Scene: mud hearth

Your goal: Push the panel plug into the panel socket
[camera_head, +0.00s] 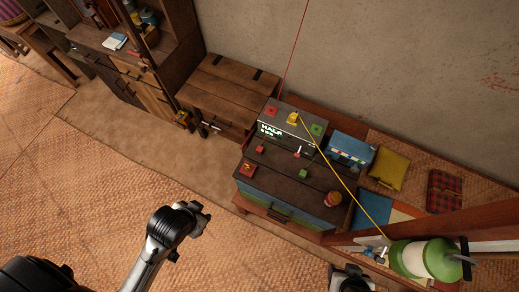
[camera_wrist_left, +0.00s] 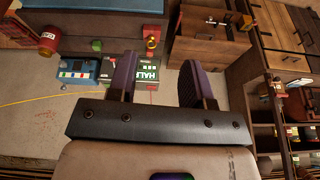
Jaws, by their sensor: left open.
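The panel (camera_head: 272,133) is a dark box with a lit "HALF" display, standing on the blue-green chest. It also shows between my left fingers in the left wrist view (camera_wrist_left: 150,68). On its top, a yellow piece (camera_head: 292,118) sits between a red and a green block, at the end of a taut yellow cord. I cannot tell for sure which piece is the plug or which is the socket. My left gripper (camera_head: 197,212) is open and empty, left of the chest and apart from it; its fingers show in the left wrist view (camera_wrist_left: 158,82). My right gripper (camera_head: 352,276) is partly cut off at the bottom edge.
The chest top (camera_head: 280,172) carries small red and green blocks and a red jar (camera_head: 333,199). A blue box (camera_head: 350,150) and a yellow cushion (camera_head: 388,170) lie to the right. The woven floor at left is clear.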

